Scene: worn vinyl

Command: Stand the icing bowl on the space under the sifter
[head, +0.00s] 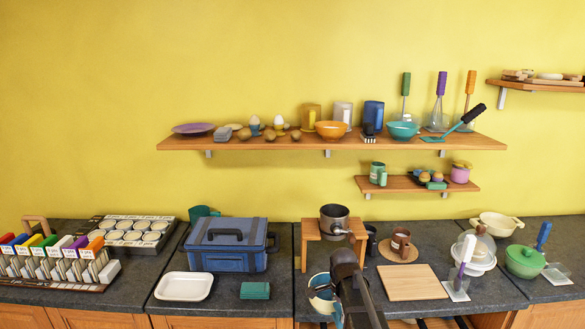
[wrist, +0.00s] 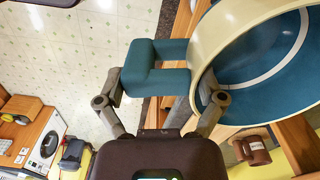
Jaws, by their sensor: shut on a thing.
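The icing bowl (head: 318,286), cream outside and teal inside with a pale line, is at the counter's front edge in the head view. It fills the right of the wrist view (wrist: 265,75). My gripper (wrist: 163,92) is shut on its teal handle (wrist: 158,65), and my arm hides part of the bowl in the head view. A dark sifter (head: 334,219) with a side handle sits on a small wooden stand (head: 311,232). The space under it (head: 318,256) is behind the bowl and looks empty where it shows; my arm covers its right part.
A blue toolbox-like case (head: 228,248) stands left of the stand. A brown mug (head: 401,241) on a round mat and a wooden board (head: 412,283) are on the right. A dark cup (head: 371,240) stands close beside the stand. Shelves (head: 270,143) hang above.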

